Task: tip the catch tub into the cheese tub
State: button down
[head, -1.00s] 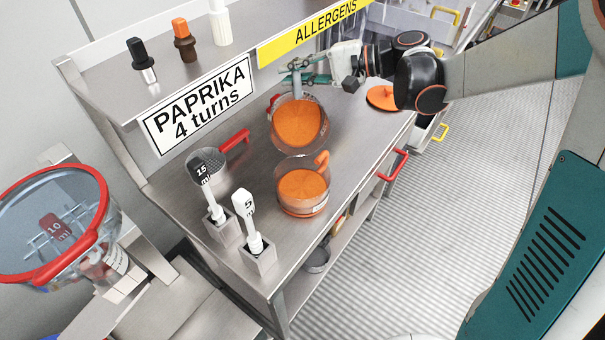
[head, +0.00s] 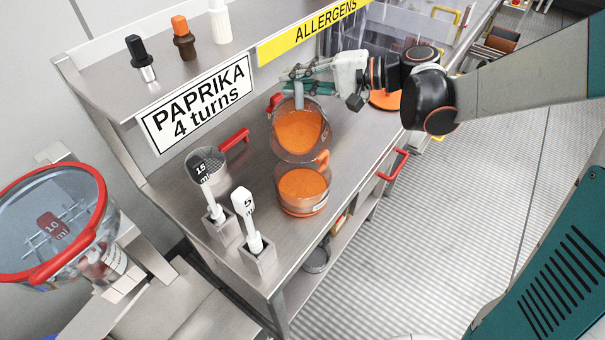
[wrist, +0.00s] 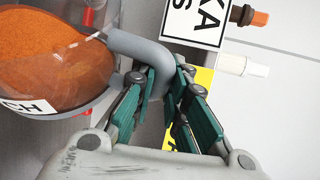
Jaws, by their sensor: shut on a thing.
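The catch tub (head: 300,131) is a clear round tub with a grey handle and orange powder inside. My gripper (head: 297,79) is shut on its grey handle; the wrist view shows the handle (wrist: 158,62) between the green fingers (wrist: 163,98). The catch tub is tilted, its open side facing the head camera, its lower edge close to the cheese tub. I cannot tell whether they touch. The wrist view shows its label (wrist: 33,107), ending in "CH". The tub I take for the cheese tub (head: 303,190) stands upright on the bench, with an orange handle and orange powder inside.
A 15 ml scoop (head: 208,189) and a 5 ml scoop (head: 247,222) stand in metal holders at the front left. A metal sieve with a red handle (head: 235,139) lies behind them. An orange lid (head: 382,100) lies partly behind my arm. A shelf (head: 110,80) borders the back.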

aim_at(298, 90)
jog(key=shift+s, duration=0.4)
jog(key=shift+s+r+n, duration=0.15)
jog(key=shift+n, duration=0.15)
jog(key=shift+s+d+r+n+t+y, duration=0.1)
jog(key=shift+s+n+t+y, duration=0.1)
jog(key=shift+s, duration=0.15)
jog(key=shift+s+r+n+t+y, duration=0.1)
jog(key=shift+s+t, duration=0.1)
jog(key=shift+s, duration=0.1)
jog(key=shift+s+r+n, duration=0.25)
jog(key=shift+s+n, duration=0.15)
jog(key=shift+s, duration=0.5)
jog(key=shift+s+d, duration=0.1)
jog(key=shift+s, duration=0.2)
jog(key=shift+s+r+n+t+y, duration=0.2)
jog(key=shift+s+n+t+y, duration=0.1)
jog(key=shift+s+n+t, duration=0.15)
jog(key=shift+s, duration=0.2)
jog(key=shift+s+d, duration=0.1)
jog(key=shift+s, duration=0.15)
jog(key=shift+s+d+r+n+y+b, duration=0.1)
jog(key=shift+s+n+y+b, duration=0.2)
jog(key=shift+s+n+b, duration=0.55)
